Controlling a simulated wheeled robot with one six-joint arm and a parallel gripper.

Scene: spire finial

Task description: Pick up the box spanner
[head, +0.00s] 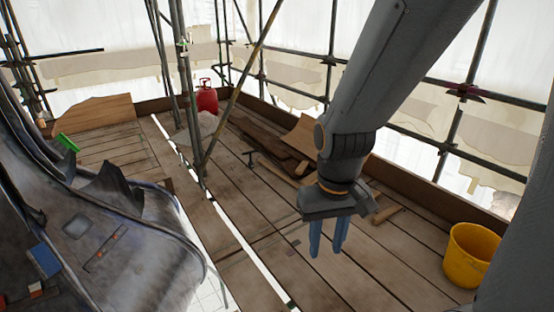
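My gripper (327,246) hangs over the plank deck with its two blue fingers pointing down. A gap shows between the fingers, and nothing is seen held in it. I cannot surely pick out the box spanner. A long thin dark bar (250,245) lies across the planks to the left of my gripper. A small dark piece (295,243) shows just left of the fingers. A dark T-shaped tool (252,158) lies farther back, beside dark boards. Which of these, if any, is the spanner is too small to tell.
A yellow bucket (472,256) stands at the right. A red gas bottle (207,98) stands at the back. Scaffold poles (188,100) rise left of centre. A grey metal-clad curved structure (130,245) fills the left. Wooden offcuts (386,214) lie behind my gripper. Open gaps run between planks.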

